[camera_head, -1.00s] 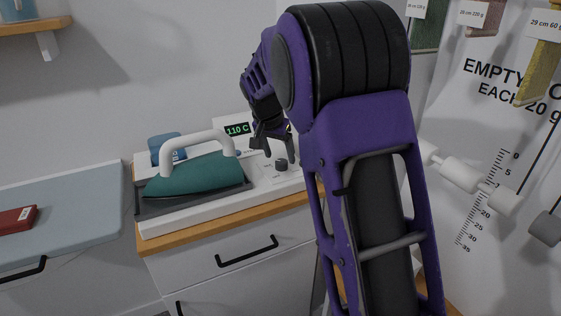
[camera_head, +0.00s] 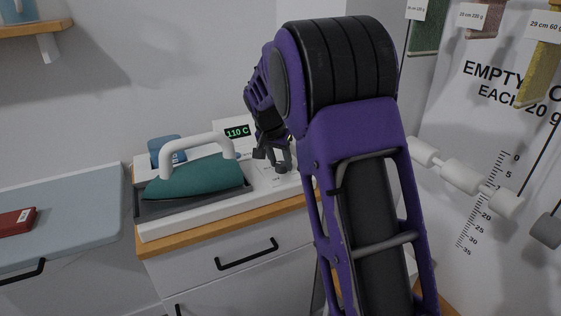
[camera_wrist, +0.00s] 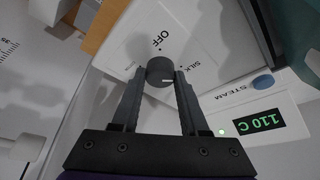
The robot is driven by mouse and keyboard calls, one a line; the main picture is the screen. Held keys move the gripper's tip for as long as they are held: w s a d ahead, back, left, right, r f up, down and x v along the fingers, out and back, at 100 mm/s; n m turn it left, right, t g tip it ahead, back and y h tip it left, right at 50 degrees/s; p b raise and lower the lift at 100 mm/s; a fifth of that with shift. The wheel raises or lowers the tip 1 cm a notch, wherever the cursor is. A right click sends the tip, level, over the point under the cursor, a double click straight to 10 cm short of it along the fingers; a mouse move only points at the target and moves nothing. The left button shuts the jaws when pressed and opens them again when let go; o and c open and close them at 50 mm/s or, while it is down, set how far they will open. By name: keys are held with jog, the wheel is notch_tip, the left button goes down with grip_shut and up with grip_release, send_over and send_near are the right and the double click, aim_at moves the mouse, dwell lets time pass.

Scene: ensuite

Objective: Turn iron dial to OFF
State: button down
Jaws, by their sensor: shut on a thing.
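The iron dial (camera_wrist: 159,68) is a small dark round knob on a white panel, between my fingertips in the wrist view. It also shows in the head view (camera_head: 281,169). My gripper (camera_wrist: 160,74) is shut on the dial, with one finger on each side. The OFF label (camera_wrist: 155,41) is printed beyond the dial and the SILK label (camera_wrist: 188,67) to its right. A short pale mark shows on the dial's near face; I cannot tell clearly which label it points to. The display (camera_wrist: 257,123) reads 110 C in green, also in the head view (camera_head: 237,131).
The iron (camera_head: 196,177), teal with a white handle, rests on its dark plate left of the dial. A drawer cabinet (camera_head: 220,262) stands below. A white measuring board (camera_head: 480,200) is at right.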

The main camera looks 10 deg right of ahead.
jog(key=shift+r+n, duration=0.1)
jog(key=shift+n, duration=0.3)
jog(key=n+y, duration=0.1)
jog(key=n, duration=0.1)
jog(key=n+p, duration=0.1)
jog(key=shift+s+d+n+t+y, duration=0.1)
jog(key=shift+d+n+t+y, duration=0.1)
jog(key=shift+n+t+y, duration=0.15)
jog(key=n+y+p, duration=0.2)
jog(key=n, duration=0.2)
jog(key=shift+d+n, duration=0.1)
jog(key=shift+n, duration=0.25)
jog(key=n+y+p, duration=0.1)
jog(key=n, duration=0.1)
jog(key=n+y+p, duration=0.1)
jog(key=n, duration=0.2)
jog(key=shift+d, duration=0.1)
jog(key=shift+n+g+y+p, duration=0.4)
jog(key=shift+n+g, duration=0.35)
jog(key=shift+n, duration=1.25)
jog(key=shift+c, duration=2.1)
grip_release()
